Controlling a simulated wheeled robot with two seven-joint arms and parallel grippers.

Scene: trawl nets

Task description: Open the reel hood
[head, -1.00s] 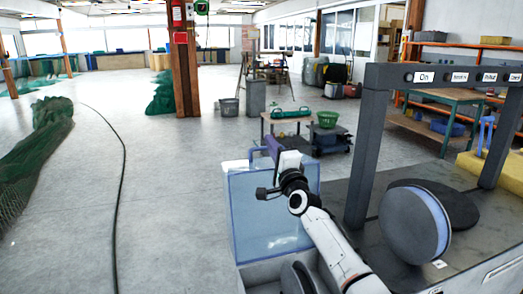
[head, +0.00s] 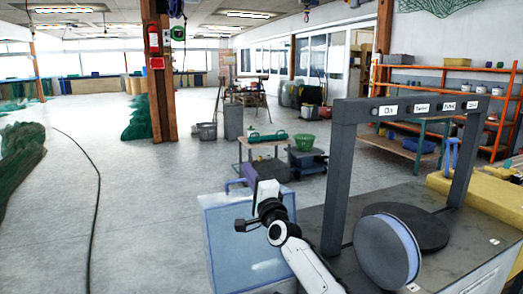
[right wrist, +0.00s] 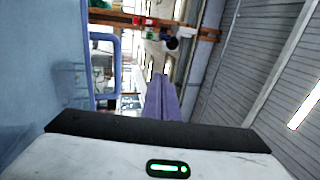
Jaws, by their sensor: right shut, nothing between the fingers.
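The reel hood, a translucent blue panel (head: 235,240) with a blue frame, stands raised at the left end of the grey bench in the head view. Its lower part is cut off by the picture edge. My right gripper (head: 249,175) is at the hood's top edge, with my white arm crossing in front of the panel. In the right wrist view the purple fingers (right wrist: 165,97) are together and empty. The blue panel (right wrist: 40,60) fills the left side there, and its blue handle (right wrist: 116,70) is beside the fingers, apart from them in the picture. My left gripper is out of view.
A grey frame (head: 338,180) with labelled buttons stands on the bench (head: 450,262), right of my arm. A low cart with a green basket (head: 305,142) is beyond the hood.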

